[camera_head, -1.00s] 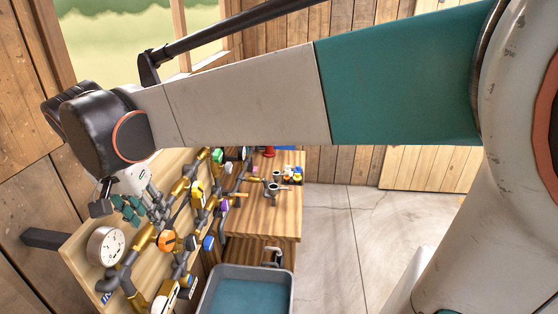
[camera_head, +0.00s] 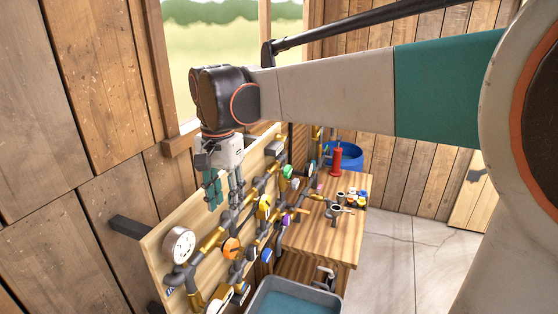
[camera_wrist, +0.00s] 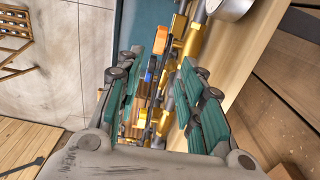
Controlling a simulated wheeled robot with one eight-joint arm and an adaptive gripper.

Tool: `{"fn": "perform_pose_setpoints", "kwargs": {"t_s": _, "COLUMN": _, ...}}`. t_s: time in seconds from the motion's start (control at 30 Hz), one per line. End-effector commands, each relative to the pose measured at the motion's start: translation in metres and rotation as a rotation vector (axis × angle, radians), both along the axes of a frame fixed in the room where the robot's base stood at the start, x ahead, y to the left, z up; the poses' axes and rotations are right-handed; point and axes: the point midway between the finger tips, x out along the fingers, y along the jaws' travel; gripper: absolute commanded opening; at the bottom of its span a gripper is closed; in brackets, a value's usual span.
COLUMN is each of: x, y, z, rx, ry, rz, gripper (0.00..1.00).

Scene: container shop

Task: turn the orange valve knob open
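The orange valve knob (camera_head: 232,248) is on the pipework of the wooden panel, just right of the round white gauge (camera_head: 179,245). My gripper (camera_head: 225,194) hangs with its teal fingers pointing down, above the knob in the picture and apart from it. In the wrist view my gripper (camera_wrist: 160,78) has its fingers spread, with a clear gap and nothing held. An orange piece (camera_wrist: 161,40) shows between the fingertips, probably the orange knob. The knob's handle angle is hard to read.
Other valve knobs crowd the pipes: yellow (camera_head: 264,207), green (camera_head: 287,172) and blue ones. A grey bin (camera_head: 290,298) of blue-green liquid is below. A wooden bench (camera_head: 325,238) with small parts and a red bottle (camera_head: 337,160) is behind. Open floor lies at right.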

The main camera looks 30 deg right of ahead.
Motion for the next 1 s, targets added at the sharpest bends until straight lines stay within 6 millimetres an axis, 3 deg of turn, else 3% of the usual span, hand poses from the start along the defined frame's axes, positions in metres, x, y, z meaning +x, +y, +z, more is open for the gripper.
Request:
{"fn": "perform_pose_setpoints", "kwargs": {"t_s": 0.6, "x": -0.003, "y": 0.002, "z": -0.102, "rx": -0.002, "ry": -0.001, "rz": 0.003, "gripper": 0.35}}
{"fn": "perform_pose_setpoints", "kwargs": {"t_s": 0.8, "x": -0.002, "y": 0.002, "z": -0.125, "rx": -0.002, "ry": -0.001, "rz": 0.002, "gripper": 0.35}}
{"fn": "perform_pose_setpoints", "kwargs": {"t_s": 1.0, "x": -0.002, "y": 0.001, "z": -0.133, "rx": -0.002, "ry": -0.001, "rz": 0.002, "gripper": 0.35}}
